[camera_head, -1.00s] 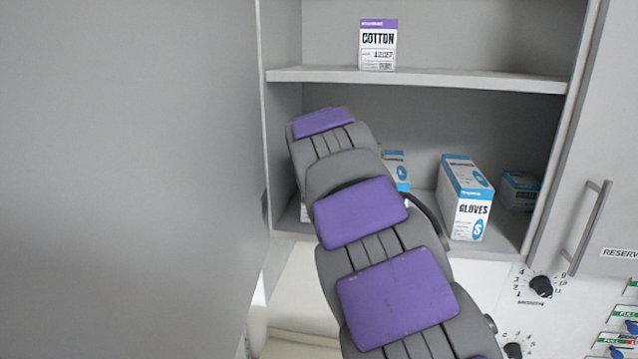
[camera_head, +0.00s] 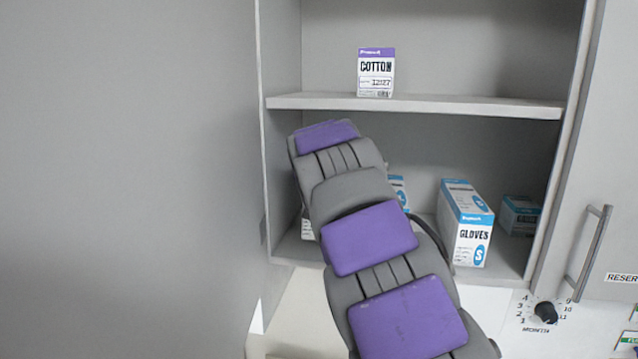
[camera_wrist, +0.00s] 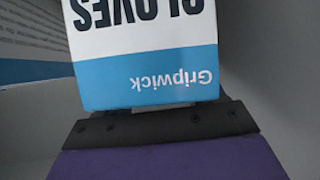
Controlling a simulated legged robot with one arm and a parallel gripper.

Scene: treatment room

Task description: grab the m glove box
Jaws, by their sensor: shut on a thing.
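A white and blue glove box (camera_wrist: 145,55) fills the upper middle of the wrist view, its "GLOVES" and "Gripwick" print upside down. My gripper (camera_wrist: 165,125), a dark edge with purple below it, is shut on this box. Its size letter is out of view. In the head view my grey and purple arm reaches into the lower shelf and hides the gripper. A blue and white box (camera_head: 398,190) shows partly behind the arm. A glove box marked S (camera_head: 467,225) stands to the right of the arm.
Another blue box (camera_head: 520,215) stands at the back right of the lower shelf. A cotton box (camera_head: 376,73) stands on the upper shelf (camera_head: 430,104). A large grey panel (camera_head: 130,180) fills the left. A cabinet door with a handle (camera_head: 590,255) is at the right.

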